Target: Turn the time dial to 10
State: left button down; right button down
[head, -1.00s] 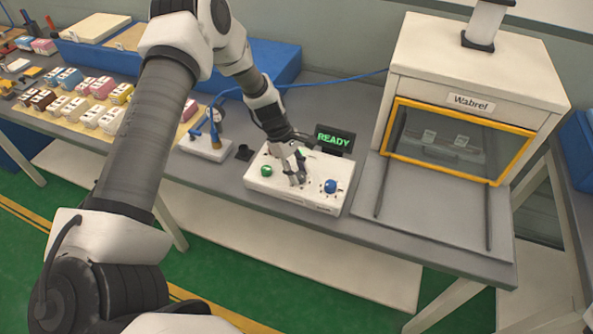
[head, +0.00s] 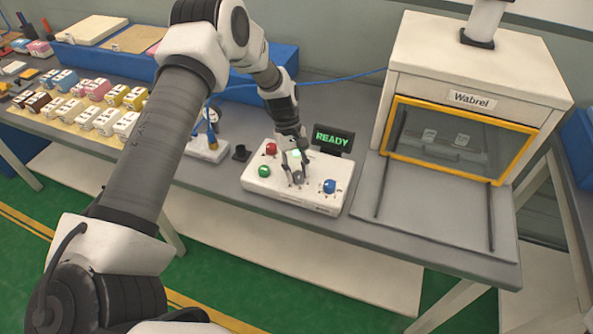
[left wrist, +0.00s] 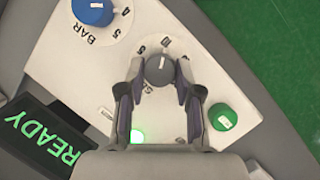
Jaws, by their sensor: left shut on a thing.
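A white control box (head: 270,188) on the table carries a grey dial (left wrist: 159,71) on a white scale plate. Some scale numbers show around it in the left wrist view, but others are hidden by my fingers, and the dial's name is not visible. My left gripper (head: 296,180) comes down on the box from above. In the left wrist view, its two fingers (left wrist: 159,82) are shut on the grey dial, one on each side. My right gripper is not in view.
The box also has a blue BAR dial (head: 330,186), a green knob (head: 264,171), a red knob (head: 271,148) and a lit green light (left wrist: 137,136). A display (head: 333,139) behind it reads READY. The Wabrel machine (head: 470,99) stands to the right.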

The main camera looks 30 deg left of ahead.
pick_arm(q)
jog(key=shift+s+f, duration=0.15)
jog(key=c, duration=0.8)
grip_release()
jog(key=shift+d, duration=0.1)
jog(key=v, duration=1.2)
